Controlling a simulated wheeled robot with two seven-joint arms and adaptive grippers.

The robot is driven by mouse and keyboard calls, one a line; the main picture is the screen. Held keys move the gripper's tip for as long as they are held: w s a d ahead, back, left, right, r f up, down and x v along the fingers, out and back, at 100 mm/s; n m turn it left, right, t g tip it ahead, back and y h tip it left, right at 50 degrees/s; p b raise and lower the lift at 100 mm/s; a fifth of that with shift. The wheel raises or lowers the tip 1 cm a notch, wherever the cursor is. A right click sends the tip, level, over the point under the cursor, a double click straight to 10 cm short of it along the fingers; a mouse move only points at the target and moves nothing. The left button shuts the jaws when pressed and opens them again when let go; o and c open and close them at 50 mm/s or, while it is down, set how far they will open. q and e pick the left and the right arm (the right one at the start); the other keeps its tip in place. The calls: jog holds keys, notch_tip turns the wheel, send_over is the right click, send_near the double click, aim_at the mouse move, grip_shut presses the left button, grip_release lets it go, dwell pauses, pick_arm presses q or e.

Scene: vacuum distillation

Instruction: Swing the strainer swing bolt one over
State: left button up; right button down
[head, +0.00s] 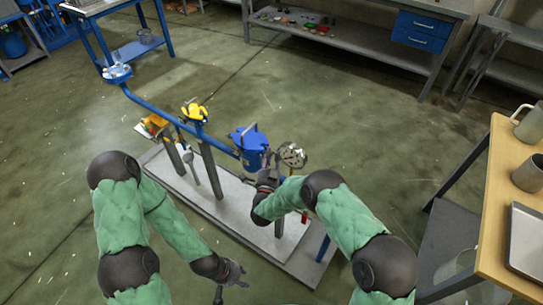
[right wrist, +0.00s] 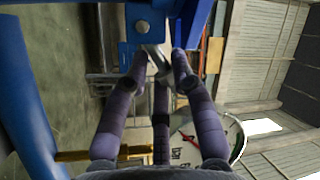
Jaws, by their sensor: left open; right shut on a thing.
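The blue strainer (head: 248,146) stands on the pipe rig, with a curved grey handle on its top. My right gripper (head: 266,176) is at the near side of the strainer, below the lid. In the right wrist view its fingers (right wrist: 160,65) are shut around a short silver swing bolt (right wrist: 157,60) beside the blue strainer metal (right wrist: 145,22). The fingertips hide part of the bolt, and the head view does not show it clearly. My left gripper (head: 230,283) is open and empty, low over the floor in front of the rig.
A round pressure gauge (head: 292,155) stands right beside the strainer and my right gripper; it also shows in the right wrist view (right wrist: 235,138). A yellow-topped valve (head: 194,111) is on the blue pipe (head: 160,110) to the left. A wooden table (head: 500,190) stands at the right.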

jog(key=c, duration=1.2)
grip_release()
jog(key=shift+a, duration=0.3)
jog(key=shift+s, duration=0.1)
jog(key=v, duration=1.1)
jog(key=shift+s, duration=0.4)
